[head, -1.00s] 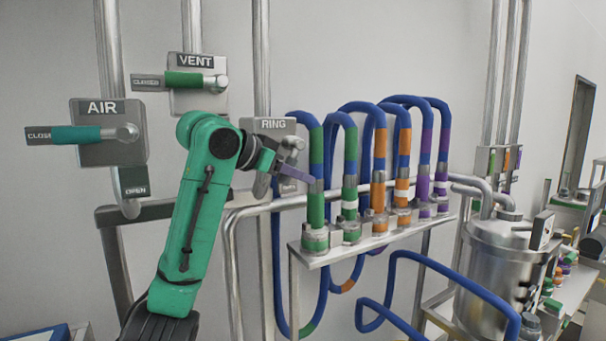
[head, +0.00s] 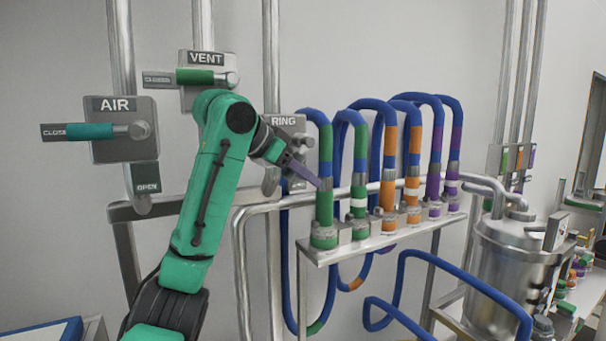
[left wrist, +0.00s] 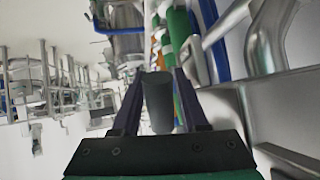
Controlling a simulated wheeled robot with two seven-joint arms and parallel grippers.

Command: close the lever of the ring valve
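The ring valve's plate (head: 285,121), marked RING, is on the wall behind my left gripper in the head view. My left arm covers much of the valve, so the lever's position is hard to read there. My left gripper (head: 305,174) is in front of the valve's lower right, its purple finger beside the first green-banded hose. In the left wrist view, the gripper (left wrist: 158,95) has its two dark fingers apart. A dark grey cylinder (left wrist: 158,104), which looks like a lever grip, lies between them with a gap at the right. My right gripper is not in view.
The air valve (head: 125,128) and vent valve (head: 208,78) are at the left, both levers pointing left at CLOSED. Several banded hoses stand on a metal shelf (head: 320,257) right of my gripper. A metal tank (head: 515,270) stands further right.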

